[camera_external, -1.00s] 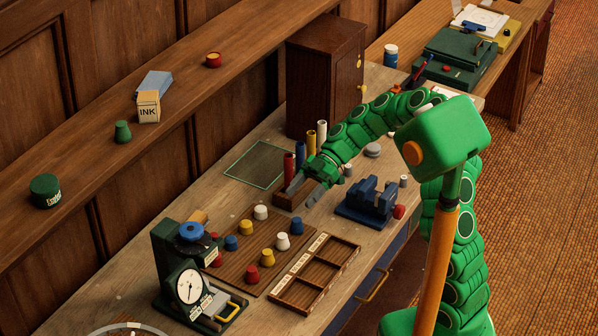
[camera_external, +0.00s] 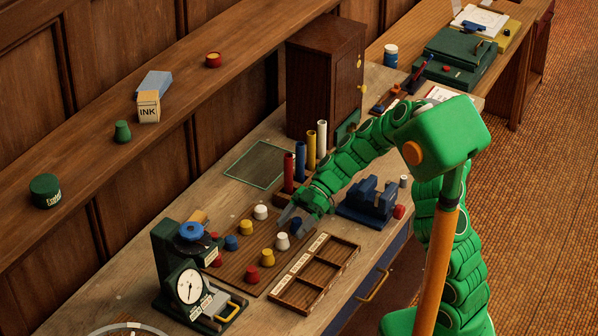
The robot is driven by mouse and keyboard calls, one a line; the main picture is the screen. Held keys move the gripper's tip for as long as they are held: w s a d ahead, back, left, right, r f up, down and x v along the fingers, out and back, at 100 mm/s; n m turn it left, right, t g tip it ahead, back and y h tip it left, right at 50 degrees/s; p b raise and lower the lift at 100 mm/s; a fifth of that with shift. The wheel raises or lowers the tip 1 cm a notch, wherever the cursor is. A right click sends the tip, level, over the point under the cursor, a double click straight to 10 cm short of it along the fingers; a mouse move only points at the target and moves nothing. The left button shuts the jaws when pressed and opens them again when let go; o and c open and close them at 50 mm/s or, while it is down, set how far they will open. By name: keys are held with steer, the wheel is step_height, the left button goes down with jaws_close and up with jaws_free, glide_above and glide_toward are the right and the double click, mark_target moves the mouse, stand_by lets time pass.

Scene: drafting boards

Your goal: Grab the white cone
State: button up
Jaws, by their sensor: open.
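A white cone (camera_external: 282,242) stands upright on the brown wooden board (camera_external: 235,268), near the board's right edge. A second white piece (camera_external: 261,212) stands further back on the same board; its exact shape is too small to tell. My gripper (camera_external: 290,220) is open, its grey fingers pointing down and to the left. It is just behind and above the white cone and to the right of the second white piece. I see no contact with either. The blue piece on that side of the board is largely covered by the fingers.
Yellow (camera_external: 245,227), blue (camera_external: 231,243) and red (camera_external: 252,274) pieces stand close by on the board. A compartment tray (camera_external: 336,262) lies to the right, a blue fixture (camera_external: 370,199) beyond it. A dial scale (camera_external: 189,286) stands at front left. Upright tubes (camera_external: 300,160) stand behind my gripper.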

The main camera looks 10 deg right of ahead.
mark_target(282, 241)
steer(key=x, duration=0.3)
steer(key=shift+s+a, duration=0.15)
steer(key=shift+a, duration=0.15)
steer(key=c, duration=1.1)
